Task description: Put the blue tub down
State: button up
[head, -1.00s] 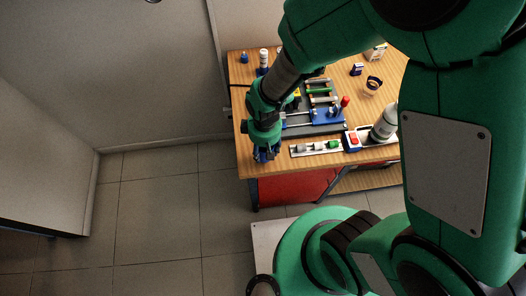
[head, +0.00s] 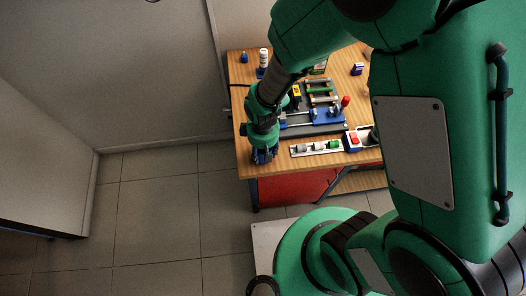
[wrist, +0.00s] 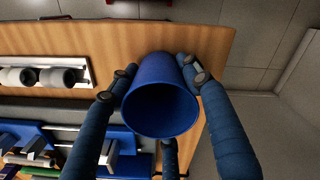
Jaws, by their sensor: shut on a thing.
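The blue tub (wrist: 160,105) is in the wrist view, its round open mouth facing the camera and its inside looking empty. My gripper (wrist: 160,76) is shut on it, with dark blue fingers around its sides. In the head view my gripper (head: 264,156) is at the near left corner of the wooden bench (head: 285,168). The tub is hard to tell from the blue fingers there. Whether its base touches the bench top cannot be told.
A white tray with grey and green fittings (head: 317,147) lies right of my gripper. Behind it are a blue fixture (head: 327,116) and a dark rail. A white bottle (head: 263,58) stands at the back left. The bench's left edge is close by; floor lies beyond.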

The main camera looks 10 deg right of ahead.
jog(key=shift+f, duration=0.1)
jog(key=o, duration=1)
notch_tip(320, 180, up, 12)
jog(key=shift+r+p, duration=0.15)
jog(key=shift+p, duration=0.75)
jog(key=d+r+m+t, duration=0.15)
jog(key=d+r, duration=0.25)
jog(key=r, duration=0.5)
jog(key=d+r+m+t, duration=0.1)
jog(key=d+r+m, duration=0.25)
jog(key=r, duration=0.55)
jog(key=s+d+r+m+t, duration=0.1)
jog(key=s+d+r, duration=0.1)
jog(key=s+r, duration=0.1)
jog(key=s+d+r+m+t, duration=0.1)
jog(key=s+d+r, duration=0.1)
jog(key=r, duration=0.4)
jog(key=s+d+r+m+t, duration=0.1)
jog(key=s+d+r+m, duration=0.1)
jog(key=s+d+r, duration=0.1)
jog(key=shift+s+d+r, duration=0.15)
jog(key=shift+r, duration=0.25)
jog(key=shift+s+d+r, duration=0.1)
jog(key=shift+s+r, duration=0.05)
jog(key=shift+r, duration=0.2)
